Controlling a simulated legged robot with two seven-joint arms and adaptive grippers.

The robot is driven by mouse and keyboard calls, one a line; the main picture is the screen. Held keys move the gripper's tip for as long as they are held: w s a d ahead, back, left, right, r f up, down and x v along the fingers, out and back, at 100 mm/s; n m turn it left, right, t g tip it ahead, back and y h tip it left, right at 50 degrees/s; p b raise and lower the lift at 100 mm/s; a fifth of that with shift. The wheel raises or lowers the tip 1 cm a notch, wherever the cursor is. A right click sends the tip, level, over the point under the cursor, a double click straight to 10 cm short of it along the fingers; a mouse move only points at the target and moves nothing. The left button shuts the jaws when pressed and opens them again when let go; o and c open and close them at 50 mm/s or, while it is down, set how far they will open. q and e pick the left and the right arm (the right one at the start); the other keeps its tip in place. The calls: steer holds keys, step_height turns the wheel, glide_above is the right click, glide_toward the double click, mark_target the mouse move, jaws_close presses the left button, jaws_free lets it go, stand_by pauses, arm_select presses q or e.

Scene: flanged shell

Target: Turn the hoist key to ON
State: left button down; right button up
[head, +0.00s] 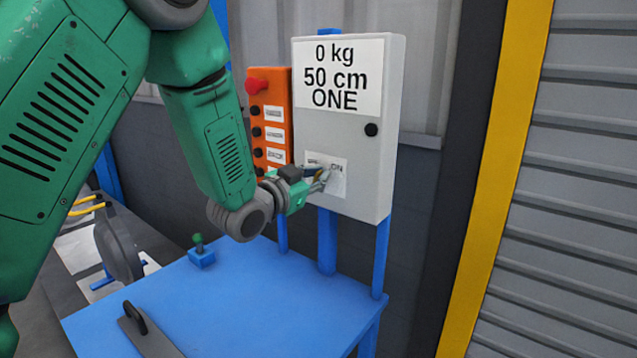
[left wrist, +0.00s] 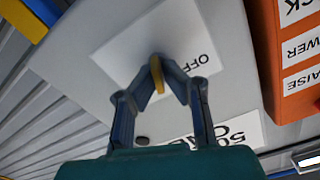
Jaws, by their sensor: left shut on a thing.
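The hoist key (left wrist: 157,75) is a small yellow piece at the switch on the front of the grey control box (head: 345,145). My left gripper (head: 322,178) reaches the box from the left, and its fingertips are closed around the key in the left wrist view (left wrist: 157,70). The white switch label (head: 338,185) lies behind the fingers. Its "OFF" lettering reads in the left wrist view (left wrist: 198,62), and "ON" partly shows in the head view. The fingers hide much of the key, so I cannot tell its exact angle. My right gripper is not in view.
A display sign (head: 341,75) on the box reads 0 kg, 50 cm, ONE. An orange button panel (head: 268,120) with a red knob stands close at the box's left. A blue table (head: 255,300) lies below, with a small green-knobbed lever (head: 200,252).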

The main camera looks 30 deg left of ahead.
arm_select(q)
steer(key=m+b, duration=0.2)
steer(key=m, duration=0.2)
steer(key=shift+d+f+m, duration=0.1)
steer(key=shift+f+m, duration=0.05)
steer(key=shift+m, duration=0.15)
stand_by(0.5)
steer(key=c, duration=1.7)
jaws_free()
steer(key=shift+s, duration=0.2)
steer(key=shift+s+a+f, duration=0.1)
steer(key=shift+s+a, duration=0.05)
steer(key=shift+s, duration=1.75)
steer(key=shift+s+a+r, duration=0.1)
steer(key=shift+s+a, duration=0.1)
steer(key=shift+s, duration=1.75)
steer(key=shift+s+a+f, duration=0.1)
steer(key=shift+s+a, duration=0.05)
steer(key=shift+s, duration=1.75)
